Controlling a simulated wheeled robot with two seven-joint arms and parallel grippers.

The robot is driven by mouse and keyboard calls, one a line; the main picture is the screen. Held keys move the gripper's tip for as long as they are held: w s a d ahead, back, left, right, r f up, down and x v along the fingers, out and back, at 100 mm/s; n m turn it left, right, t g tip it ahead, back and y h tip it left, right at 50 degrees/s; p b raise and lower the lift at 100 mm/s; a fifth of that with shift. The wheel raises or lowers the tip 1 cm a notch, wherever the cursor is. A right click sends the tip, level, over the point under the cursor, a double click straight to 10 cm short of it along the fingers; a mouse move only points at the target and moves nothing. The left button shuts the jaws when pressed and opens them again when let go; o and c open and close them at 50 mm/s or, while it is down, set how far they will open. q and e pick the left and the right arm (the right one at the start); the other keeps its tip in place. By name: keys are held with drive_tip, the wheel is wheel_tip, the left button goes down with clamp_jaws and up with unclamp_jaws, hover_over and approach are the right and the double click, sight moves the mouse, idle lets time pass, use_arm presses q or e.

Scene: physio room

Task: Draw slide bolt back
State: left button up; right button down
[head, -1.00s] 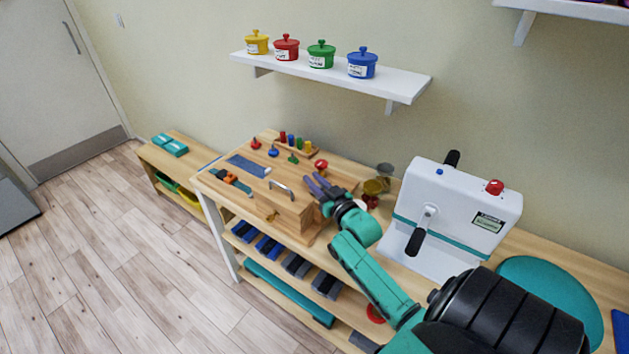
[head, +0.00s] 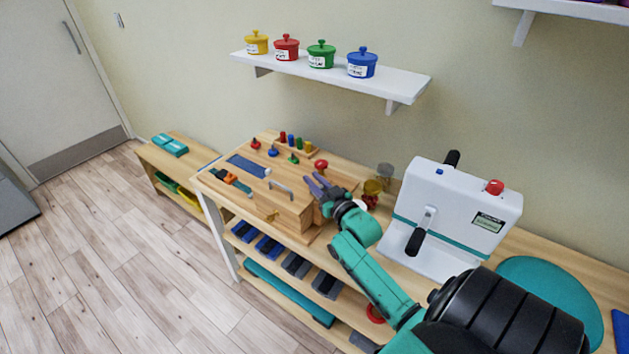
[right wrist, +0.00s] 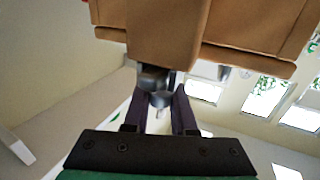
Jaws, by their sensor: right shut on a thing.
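The wooden activity board (head: 290,212) stands on the table left of the white machine. My right gripper (head: 314,182) is at the board's right end, with its purple fingers reaching to it. In the right wrist view my right gripper (right wrist: 160,98) is closed around a short grey metal knob of the slide bolt (right wrist: 154,77), just against the brown wooden block (right wrist: 165,35). In the head view the bolt is hidden by the fingers. My left gripper is not in view.
A metal handle (head: 281,187), a blue strip (head: 246,165) and coloured pegs (head: 295,142) are on the board. The white machine (head: 455,215) with black cranks stands close right of my arm. A shelf (head: 335,75) with lidded pots hangs above.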

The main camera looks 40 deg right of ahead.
drive_tip(key=shift+s+d+p, duration=0.1)
drive_tip(key=shift+s+p, duration=0.25)
drive_tip(key=shift+s+d+p, duration=0.15)
drive_tip(key=shift+s+p, duration=0.1)
drive_tip(key=shift+s, duration=0.3)
drive_tip(key=shift+s+d+p, duration=0.15)
drive_tip(key=shift+s+p, duration=0.1)
drive_tip(key=shift+s, duration=0.3)
drive_tip(key=shift+f, duration=0.1)
drive_tip(key=c, duration=0.9)
unclamp_jaws()
drive_tip(key=shift+o, duration=0.8)
drive_tip(key=shift+s+d, duration=0.1)
drive_tip(key=shift+s, duration=0.05)
